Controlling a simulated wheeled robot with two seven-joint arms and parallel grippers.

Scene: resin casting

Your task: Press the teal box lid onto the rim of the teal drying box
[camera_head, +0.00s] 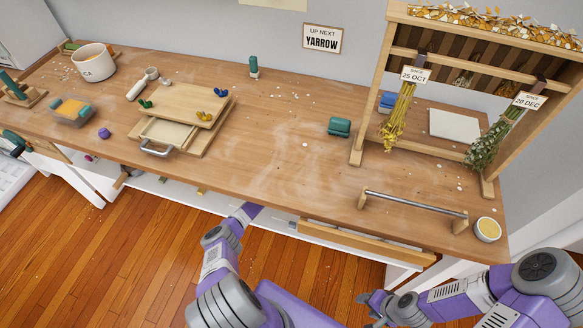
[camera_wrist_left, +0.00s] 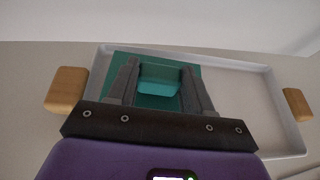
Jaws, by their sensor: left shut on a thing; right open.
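In the left wrist view, my left gripper (camera_wrist_left: 158,88) is shut on a teal block-shaped grip. This grip stands in the middle of a flat, square teal piece (camera_wrist_left: 190,72), which looks like the teal box lid. The teal piece lies within the left part of a pale, rimmed tray (camera_wrist_left: 243,98). I cannot make out the drying box or its rim separately, or tell whether the lid touches it. In the head view my left arm reaches under the table's front edge, hiding its gripper. My right gripper (camera_head: 374,305) is open and empty, low in front of the table.
Wooden blocks (camera_wrist_left: 66,90) flank the pale tray. The table's middle is mostly clear.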

